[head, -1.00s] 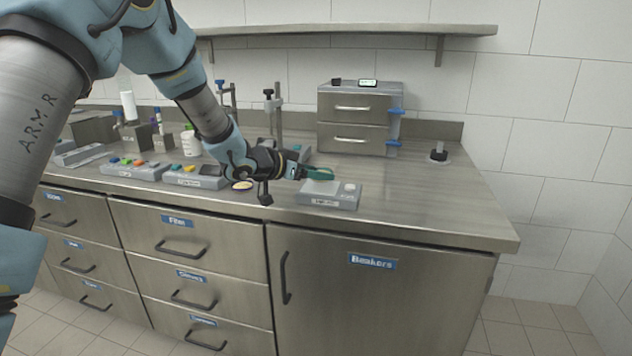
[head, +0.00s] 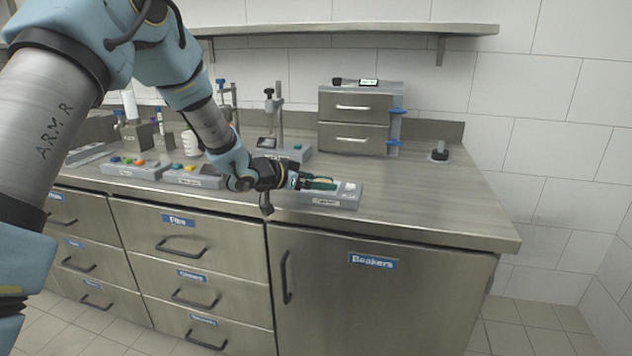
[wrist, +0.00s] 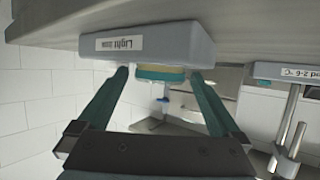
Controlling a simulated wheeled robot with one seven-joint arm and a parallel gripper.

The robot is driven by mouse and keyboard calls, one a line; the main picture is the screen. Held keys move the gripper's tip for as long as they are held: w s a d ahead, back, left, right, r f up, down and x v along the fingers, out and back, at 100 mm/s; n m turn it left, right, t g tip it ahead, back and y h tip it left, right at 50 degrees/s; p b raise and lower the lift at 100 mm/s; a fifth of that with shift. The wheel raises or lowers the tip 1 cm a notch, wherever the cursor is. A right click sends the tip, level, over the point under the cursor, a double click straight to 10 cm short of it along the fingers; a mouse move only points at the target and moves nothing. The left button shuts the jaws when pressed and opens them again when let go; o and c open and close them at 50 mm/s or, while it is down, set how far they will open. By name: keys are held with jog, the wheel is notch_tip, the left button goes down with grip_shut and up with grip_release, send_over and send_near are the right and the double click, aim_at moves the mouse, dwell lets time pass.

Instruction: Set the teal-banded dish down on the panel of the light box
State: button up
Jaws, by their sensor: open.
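The light box (head: 335,201) is a grey block near the counter's front edge, with a pale square (head: 349,187) at its right end. In the wrist view, which is upside down, the light box (wrist: 180,44) shows its label. The teal-banded dish (wrist: 160,75), with a yellowish layer, appears to rest on its top face. My gripper (wrist: 159,76) is open, one teal finger on each side of the dish with small gaps. In the head view my gripper (head: 322,184) is low over the light box; the dish cannot be told apart from the fingers there.
A grey device with an upright post (head: 279,130) stands behind my gripper. A drawer unit (head: 355,122) stands at the back, and a small dark-topped object (head: 439,152) sits farther right. Button boxes (head: 137,168) line the left. The counter right of the light box is clear.

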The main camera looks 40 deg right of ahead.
jog(key=shift+r, duration=0.25)
jog(key=b+v, duration=0.1)
jog(key=v, duration=1.1)
jog(key=shift+a+f, duration=0.1)
jog(key=shift+f, duration=0.05)
jog(key=w+a+f+n+t+y, duration=0.2)
jog(key=w+a+n+t+y, duration=0.3)
jog(key=a, duration=1)
jog(key=w+a+f+n+t+y, duration=0.15)
jog(key=w+a+n+y, duration=0.45)
jog(key=a, duration=0.9)
jog(key=s+a+f+n+g+y, duration=0.2)
jog(key=s+a+n+g, duration=0.2)
jog(key=s+a, duration=1)
jog(key=a+n, duration=0.2)
jog(key=a, duration=0.1)
jog(key=shift+f+g, duration=0.35)
jog(key=shift+f, duration=0.05)
jog(key=shift+s, duration=0.1)
